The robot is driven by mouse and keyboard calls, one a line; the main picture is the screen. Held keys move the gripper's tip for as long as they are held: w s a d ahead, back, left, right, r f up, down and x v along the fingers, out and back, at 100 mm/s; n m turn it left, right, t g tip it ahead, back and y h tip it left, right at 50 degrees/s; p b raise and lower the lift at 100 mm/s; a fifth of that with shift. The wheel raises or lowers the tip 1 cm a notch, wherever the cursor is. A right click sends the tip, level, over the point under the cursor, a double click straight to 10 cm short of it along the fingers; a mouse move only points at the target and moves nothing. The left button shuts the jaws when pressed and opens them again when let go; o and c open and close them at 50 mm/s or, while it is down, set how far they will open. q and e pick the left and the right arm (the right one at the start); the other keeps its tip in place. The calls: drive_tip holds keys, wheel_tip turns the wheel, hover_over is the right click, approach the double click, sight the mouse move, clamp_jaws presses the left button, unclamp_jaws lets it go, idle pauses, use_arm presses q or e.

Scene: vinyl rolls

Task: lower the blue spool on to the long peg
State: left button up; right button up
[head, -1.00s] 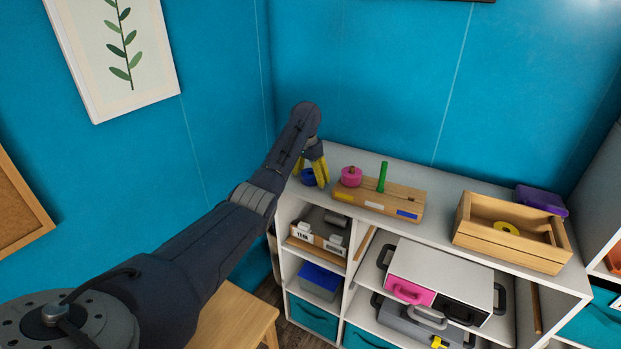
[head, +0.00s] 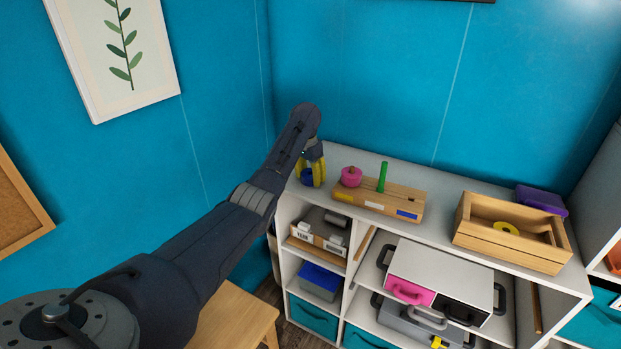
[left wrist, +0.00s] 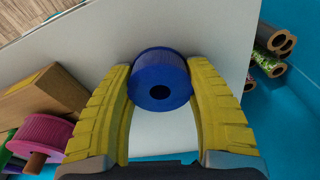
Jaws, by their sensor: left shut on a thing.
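The blue spool (head: 306,177) is at the left end of the shelf top. My left gripper (head: 311,178) is shut on it. In the left wrist view the spool (left wrist: 161,78) sits between the two yellow fingers (left wrist: 161,92), its dark hole facing the camera. I cannot tell whether it touches the shelf. The wooden peg board (head: 390,203) lies to the right of the gripper. Its long green peg (head: 382,176) stands upright and bare. A pink spool (head: 351,177) is on a short wooden peg at the board's left end. My right gripper is not in view.
A wooden crate (head: 486,241) with a yellow ring (head: 507,229) stands further right on the shelf top (head: 437,216), with a purple item (head: 541,200) behind it. Walls close off the back and left. Rolls (left wrist: 272,55) show beside the shelf in the left wrist view.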

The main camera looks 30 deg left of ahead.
use_arm(q)
wheel_tip(320, 180, up, 20)
idle(0.8)
idle(0.5)
drive_tip(key=o, duration=0.5)
drive_tip(key=c, duration=0.9)
